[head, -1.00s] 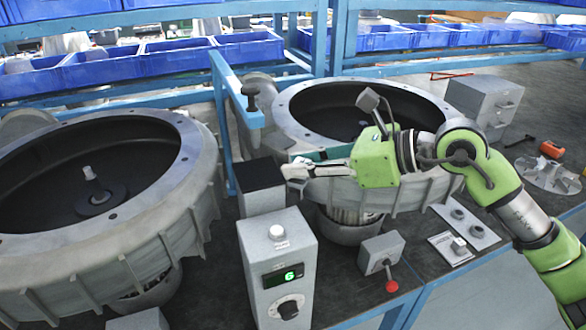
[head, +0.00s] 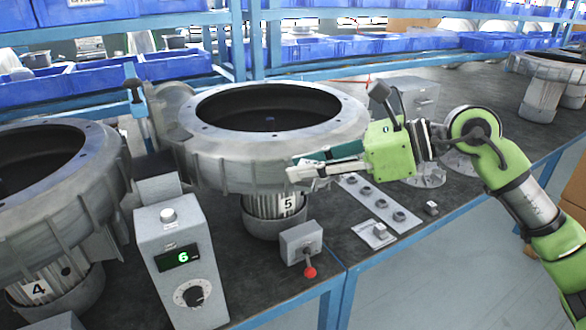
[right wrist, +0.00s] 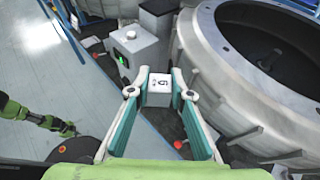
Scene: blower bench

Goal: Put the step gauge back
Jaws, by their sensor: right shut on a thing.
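My right gripper (head: 298,170) reaches in from the right, in front of the rim of the blower marked 5. In the right wrist view its fingertips (right wrist: 158,92) are shut on a small light-grey block (right wrist: 158,87) with one printed digit, which I take for the step gauge. The digit is hard to read, and in the head view the finger mostly hides the block. A grey plate (head: 362,188) with several round-topped pieces lies on the bench below and right of the gripper. A smaller pale plate with one piece (head: 380,232) lies near it. My left gripper is not seen.
A grey control box (head: 178,230) showing a green 6 and a switch box (head: 300,242) with a red-knobbed lever stand at the bench front. The big blower (head: 215,160) is close behind the gripper. A small grey block (head: 431,208) stands at right; bench beyond is partly clear.

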